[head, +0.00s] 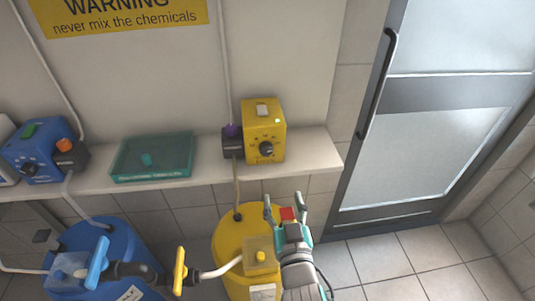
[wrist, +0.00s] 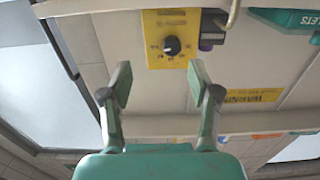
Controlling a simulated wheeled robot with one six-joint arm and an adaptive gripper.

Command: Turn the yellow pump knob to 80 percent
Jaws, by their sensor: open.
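The yellow pump (head: 264,130) stands on the white shelf near its right end. Its black knob (head: 266,149) is on the front face, with dial marks around it. In the wrist view the yellow pump (wrist: 168,20) and its knob (wrist: 172,46) appear at the top, upside down. The knob's exact setting is too small to read. My gripper (head: 283,200) is open and empty, below and in front of the pump, over the yellow barrel. In the wrist view its two fingers (wrist: 160,75) are spread wide, and the knob lies beyond them, apart from both.
A blue pump (head: 38,150) and a teal tray (head: 152,157) stand on the shelf (head: 312,150) to the left. A yellow barrel (head: 228,236) and a blue barrel (head: 110,236) stand below, with hoses and valves. A glass door (head: 420,140) is at the right, with clear floor before it.

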